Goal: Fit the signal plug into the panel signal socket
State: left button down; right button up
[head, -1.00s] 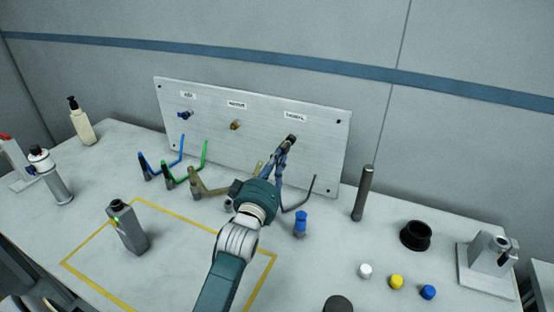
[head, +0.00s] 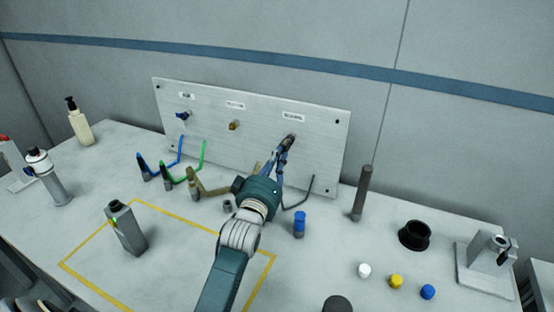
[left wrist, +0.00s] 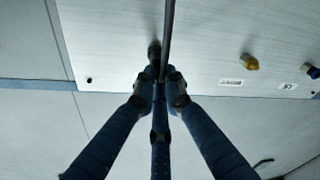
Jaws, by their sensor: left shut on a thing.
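My left gripper (head: 284,146) reaches up to the right part of the grey panel (head: 215,145), its fingers shut on the signal plug. The plug is mostly hidden by the fingers; its dark end (head: 291,138) shows at the panel, below the rightmost label. In the left wrist view my gripper (left wrist: 159,88) pinches the plug, and a dark round part (left wrist: 154,52) shows just beyond the fingertips against the panel. The signal socket is hidden there, so I cannot tell how deep the plug sits. A dark cable (head: 302,197) hangs on the right. My right gripper is not in view.
A blue socket (head: 184,115) and a brass socket (head: 235,125) are left on the panel. Several plugs with cables stand below, including a blue one (head: 142,160). A blue-topped cylinder (head: 300,220) and a tall dark rod (head: 362,192) stand to the right of my arm.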

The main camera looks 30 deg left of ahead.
pick_arm(q)
jog(key=shift+w, duration=0.4)
jog(key=c, duration=1.7)
grip_release()
jog(key=shift+c, duration=0.2)
jog(key=shift+w, duration=0.1)
jog(key=s+d+f, duration=0.1)
jog(key=s+d, duration=0.1)
jog(key=s, duration=0.9)
jog(key=shift+s, duration=0.4)
jog(key=shift+f, duration=0.1)
